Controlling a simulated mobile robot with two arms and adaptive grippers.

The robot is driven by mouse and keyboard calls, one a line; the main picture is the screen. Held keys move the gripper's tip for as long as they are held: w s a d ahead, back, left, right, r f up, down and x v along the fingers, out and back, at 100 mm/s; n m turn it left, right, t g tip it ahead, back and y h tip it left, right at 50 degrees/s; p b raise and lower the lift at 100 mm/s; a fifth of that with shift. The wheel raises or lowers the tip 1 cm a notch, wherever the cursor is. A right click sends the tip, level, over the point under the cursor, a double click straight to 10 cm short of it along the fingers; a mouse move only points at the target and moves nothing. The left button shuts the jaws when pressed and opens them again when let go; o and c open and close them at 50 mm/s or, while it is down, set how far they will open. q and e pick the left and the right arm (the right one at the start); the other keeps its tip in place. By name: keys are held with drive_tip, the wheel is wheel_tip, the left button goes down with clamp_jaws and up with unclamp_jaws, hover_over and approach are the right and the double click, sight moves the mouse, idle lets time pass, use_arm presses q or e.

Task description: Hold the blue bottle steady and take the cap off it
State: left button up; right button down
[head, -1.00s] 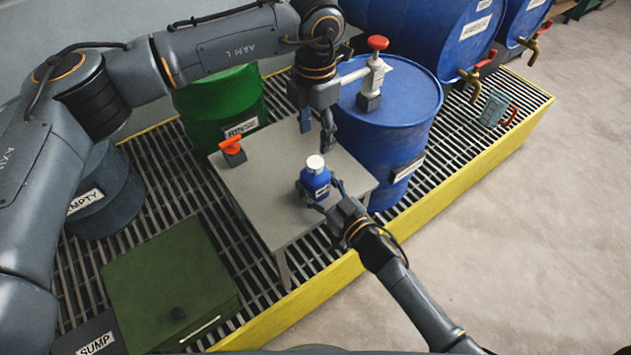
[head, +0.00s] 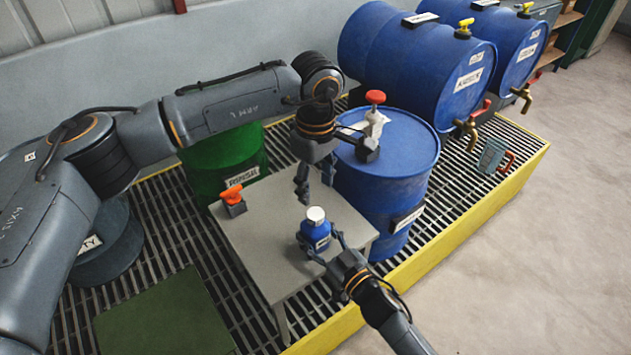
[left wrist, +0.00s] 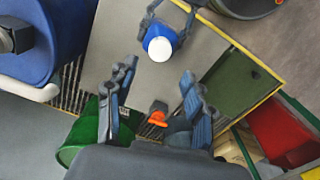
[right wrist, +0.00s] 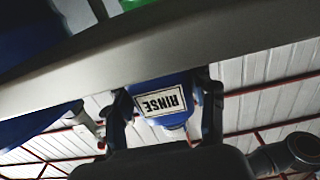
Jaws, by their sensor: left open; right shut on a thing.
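The blue bottle (head: 317,238) stands upright on the grey table (head: 262,232), with its white cap (head: 316,214) on top. My right gripper (head: 320,250) is shut around the bottle's body from the front right. My left gripper (head: 302,190) is open and empty, fingers pointing down, a little behind and above the cap. In the left wrist view, the cap (left wrist: 160,49) lies beyond the open fingers (left wrist: 158,98), not between them.
A small orange-handled object (head: 233,199) stands at the table's left edge. A blue drum (head: 385,190) with a red-topped pump (head: 374,120) stands close on the right, near my left wrist. A green drum (head: 215,170) is behind the table.

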sight(316, 213)
use_arm(q)
drive_tip(key=m, duration=1.1)
drive_tip(key=shift+m, duration=0.4)
drive_tip(key=m, duration=0.3)
drive_tip(key=shift+m, duration=0.4)
drive_tip(key=shift+f, duration=4)
drive_tip(key=shift+c, duration=0.2)
